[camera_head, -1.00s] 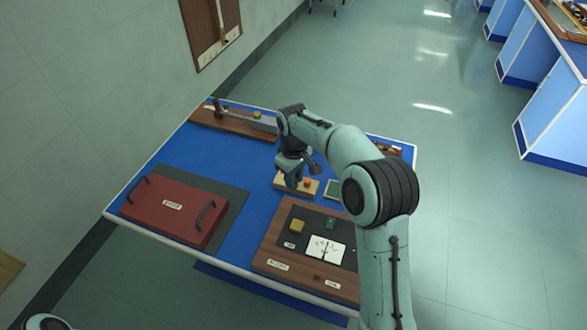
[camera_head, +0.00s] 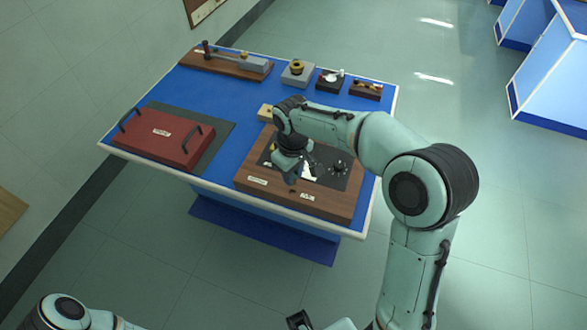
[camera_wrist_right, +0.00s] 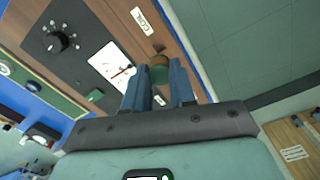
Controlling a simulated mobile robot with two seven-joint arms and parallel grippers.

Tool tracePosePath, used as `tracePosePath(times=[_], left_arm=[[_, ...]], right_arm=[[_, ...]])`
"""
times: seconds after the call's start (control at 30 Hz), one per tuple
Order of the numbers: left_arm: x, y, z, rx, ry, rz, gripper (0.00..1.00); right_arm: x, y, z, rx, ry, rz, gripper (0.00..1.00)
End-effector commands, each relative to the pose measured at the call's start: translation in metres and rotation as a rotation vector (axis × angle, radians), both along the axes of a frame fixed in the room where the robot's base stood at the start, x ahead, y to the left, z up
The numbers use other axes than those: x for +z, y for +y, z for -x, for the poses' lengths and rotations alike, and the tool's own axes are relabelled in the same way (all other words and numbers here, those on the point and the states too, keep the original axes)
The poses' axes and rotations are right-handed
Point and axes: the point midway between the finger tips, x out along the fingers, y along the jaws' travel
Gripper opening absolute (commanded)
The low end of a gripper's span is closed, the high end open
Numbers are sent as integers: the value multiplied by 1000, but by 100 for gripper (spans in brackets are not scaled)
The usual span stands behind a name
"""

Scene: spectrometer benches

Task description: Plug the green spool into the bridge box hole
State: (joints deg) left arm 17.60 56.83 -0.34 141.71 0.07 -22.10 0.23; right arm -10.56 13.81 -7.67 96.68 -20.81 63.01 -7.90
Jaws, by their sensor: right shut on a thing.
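The bridge box (camera_head: 330,205) is a wooden case with a dark top panel, at the near right of the blue table. My right gripper (camera_head: 291,178) is low over its front part. In the right wrist view the gripper (camera_wrist_right: 160,92) is shut on the green spool (camera_wrist_right: 160,74), whose visible end is brownish. The spool's end is close to a dark hole (camera_wrist_right: 158,48) beside the COIL label (camera_wrist_right: 142,20). I cannot tell whether it touches the wood. The fingers hide part of the spool. A dark piece at the bottom edge of the head view may be my left gripper.
A red case (camera_head: 160,133) lies on the left. Small instruments stand along the back, including a grey block with a yellow ring (camera_head: 298,72).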

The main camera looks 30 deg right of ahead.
Motion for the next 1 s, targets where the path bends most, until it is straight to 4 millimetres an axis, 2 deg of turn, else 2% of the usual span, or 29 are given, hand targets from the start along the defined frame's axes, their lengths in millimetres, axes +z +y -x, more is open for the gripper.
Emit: tracePosePath(times=[0.7, 1.0], left_arm=[[-28, 0, 13, 0, 15, 0, 43], [-31, 0, 13, 0, 16, 0, 43]], right_arm=[[-34, 0, 0, -1, 1, 0, 0], [-37, 0, 0, 0, 0, 0, 0]])
